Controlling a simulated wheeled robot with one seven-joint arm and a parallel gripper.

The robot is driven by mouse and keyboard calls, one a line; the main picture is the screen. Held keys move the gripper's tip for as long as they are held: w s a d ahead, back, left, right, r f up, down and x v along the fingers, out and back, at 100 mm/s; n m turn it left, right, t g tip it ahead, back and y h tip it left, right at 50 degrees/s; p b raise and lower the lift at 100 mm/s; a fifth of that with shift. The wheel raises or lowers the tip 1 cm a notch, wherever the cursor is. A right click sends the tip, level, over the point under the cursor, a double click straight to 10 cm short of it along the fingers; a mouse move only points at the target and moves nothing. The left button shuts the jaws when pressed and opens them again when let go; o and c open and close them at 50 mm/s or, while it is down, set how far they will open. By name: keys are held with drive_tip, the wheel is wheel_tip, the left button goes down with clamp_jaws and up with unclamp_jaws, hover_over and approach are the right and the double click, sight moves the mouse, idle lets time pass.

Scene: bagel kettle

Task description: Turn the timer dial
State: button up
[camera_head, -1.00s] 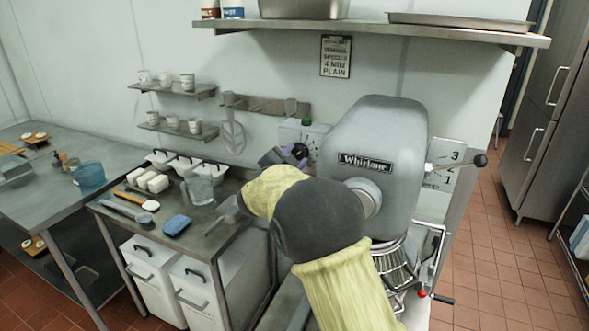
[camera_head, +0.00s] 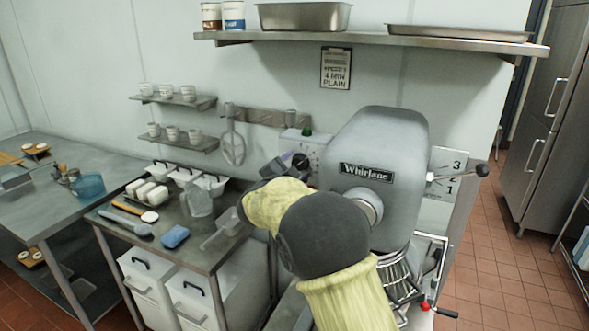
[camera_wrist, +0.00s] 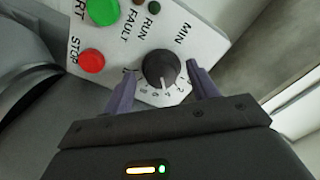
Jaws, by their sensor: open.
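The timer dial (camera_wrist: 161,69) is a dark round knob with a pale pointer line, on a white control panel (camera_wrist: 205,38) marked MIN, with numbers around the knob. My gripper (camera_wrist: 160,82) is open in the wrist view, with one purple finger on each side of the dial. I cannot tell whether the fingers touch it. In the head view my gripper (camera_head: 297,165) is at the white control box (camera_head: 312,141) beside the mixer. There my own arm and gripper cover much of the box, and the dial is hard to make out.
The panel also has a red STOP button (camera_wrist: 92,61), a green button (camera_wrist: 102,11) and small lamps. The large grey mixer (camera_head: 385,135) stands just right of my gripper. A side table (camera_head: 190,238) with tubs, a jug and a blue sponge (camera_head: 174,236) is at left. A shelf (camera_head: 375,37) runs above.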

drive_tip(key=b+v, duration=0.4)
drive_tip(key=v, duration=1.3)
drive_tip(key=shift+s, duration=0.2)
